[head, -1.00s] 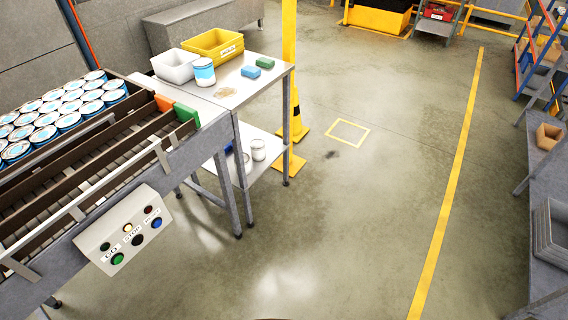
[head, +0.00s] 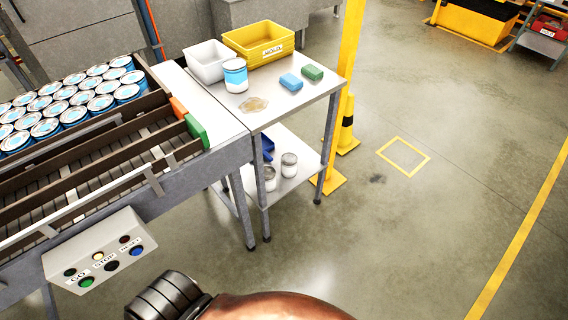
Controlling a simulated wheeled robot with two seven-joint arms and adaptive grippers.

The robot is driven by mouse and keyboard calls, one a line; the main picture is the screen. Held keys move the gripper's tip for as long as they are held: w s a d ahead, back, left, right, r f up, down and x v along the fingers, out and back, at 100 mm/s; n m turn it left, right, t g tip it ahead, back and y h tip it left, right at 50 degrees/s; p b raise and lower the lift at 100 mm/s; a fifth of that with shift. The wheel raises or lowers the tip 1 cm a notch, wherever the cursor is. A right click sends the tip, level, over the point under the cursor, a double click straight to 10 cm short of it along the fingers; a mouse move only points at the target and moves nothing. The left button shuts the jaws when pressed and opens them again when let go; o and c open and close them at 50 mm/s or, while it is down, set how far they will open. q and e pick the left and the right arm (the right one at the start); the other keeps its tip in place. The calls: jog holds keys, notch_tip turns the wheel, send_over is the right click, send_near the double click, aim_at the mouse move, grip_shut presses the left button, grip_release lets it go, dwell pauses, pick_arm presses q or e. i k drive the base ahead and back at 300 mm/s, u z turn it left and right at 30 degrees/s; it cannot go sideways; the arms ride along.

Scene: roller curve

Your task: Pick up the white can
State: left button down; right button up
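A white can with a blue band (head: 235,75) stands upright on the steel side table (head: 222,108), in front of the yellow bin and the white bin. Two plain whitish cans stand on the table's lower shelf, one on the left (head: 268,178) and one on the right (head: 289,165). Many white-and-blue cans (head: 46,128) stand packed together on the conveyor at the left. Part of my own arm, metallic and copper-coloured, shows at the bottom edge. Neither of my grippers can be seen, and nothing touches the can on the table.
A white bin (head: 209,61) and a yellow bin (head: 258,44) stand behind the can. A button box (head: 100,252) and a yellow post (head: 349,60) flank the table.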

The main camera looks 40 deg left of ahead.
aim_at(270, 172)
jog(key=i, duration=1.45)
jog(key=u, duration=3)
